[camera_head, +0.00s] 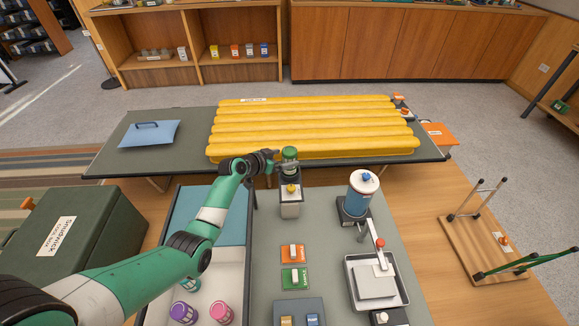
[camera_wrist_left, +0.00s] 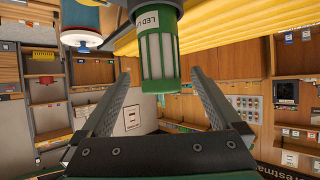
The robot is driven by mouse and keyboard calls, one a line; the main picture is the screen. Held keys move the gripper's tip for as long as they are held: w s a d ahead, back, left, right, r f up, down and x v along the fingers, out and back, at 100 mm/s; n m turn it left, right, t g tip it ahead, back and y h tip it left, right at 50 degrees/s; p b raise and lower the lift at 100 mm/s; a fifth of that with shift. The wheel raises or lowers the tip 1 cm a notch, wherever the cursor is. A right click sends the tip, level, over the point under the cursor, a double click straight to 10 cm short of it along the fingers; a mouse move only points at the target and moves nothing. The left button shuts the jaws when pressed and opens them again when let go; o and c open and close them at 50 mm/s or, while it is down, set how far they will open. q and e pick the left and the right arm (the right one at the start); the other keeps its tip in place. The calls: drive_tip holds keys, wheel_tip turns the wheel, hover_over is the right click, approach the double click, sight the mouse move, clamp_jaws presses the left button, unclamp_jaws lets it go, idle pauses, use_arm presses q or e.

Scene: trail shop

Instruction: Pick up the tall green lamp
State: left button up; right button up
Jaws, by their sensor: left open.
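The green lamp (camera_head: 289,153) shows only its upper part in the head view, behind a grey device with a brass knob (camera_head: 290,189). In the left wrist view the lamp (camera_wrist_left: 157,50) has a green body, pale ribbed panels and an "LED" label. My left gripper (camera_head: 277,163) is at the lamp from the left. In the wrist view my left gripper (camera_wrist_left: 160,78) is open, with one finger on each side of the lamp and visible gaps. The lamp's far end is cut off by the frame. My right gripper is not in view.
A yellow ribbed sleeping pad (camera_head: 310,125) lies behind the lamp. A blue-topped canister (camera_head: 362,190) stands to the right, above a scale-like tray (camera_head: 376,282). Orange and green switches (camera_head: 293,252) sit in front. A dark green box (camera_head: 80,235) stands at left.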

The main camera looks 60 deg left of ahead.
use_arm(q)
drive_tip(key=b+x, duration=0.2)
drive_tip(key=x, duration=0.1)
drive_tip(key=shift+f, duration=0.3)
drive_tip(key=shift+w+a, duration=0.2)
drive_tip(key=shift+w, duration=0.25)
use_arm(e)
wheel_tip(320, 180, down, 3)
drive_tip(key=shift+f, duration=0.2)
use_arm(q)
clamp_jaws()
